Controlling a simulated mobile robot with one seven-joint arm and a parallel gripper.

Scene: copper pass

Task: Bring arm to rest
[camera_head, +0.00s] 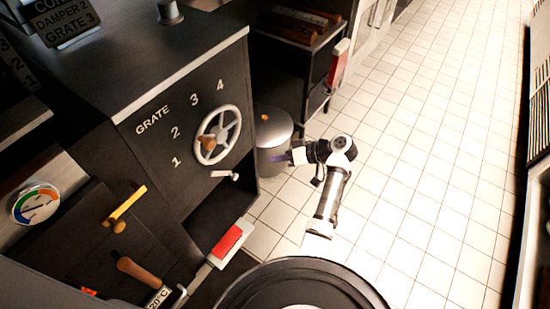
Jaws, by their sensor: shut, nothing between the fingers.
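My arm (328,197) is extended over the tiled floor, right of the dark stove. Its end is bent back to the left. My gripper (290,157) points left, near the front of a grey lidded bin (274,130). It is shut with nothing held. The fingertips are small in the picture, and I cannot tell whether they touch the bin.
The dark stove (95,75) stands at left with a grate wheel (218,135), a yellow handle (124,208) and a dial (36,203). A red-topped block (228,242) sticks out low at its front. The tiled floor (440,150) at right is clear.

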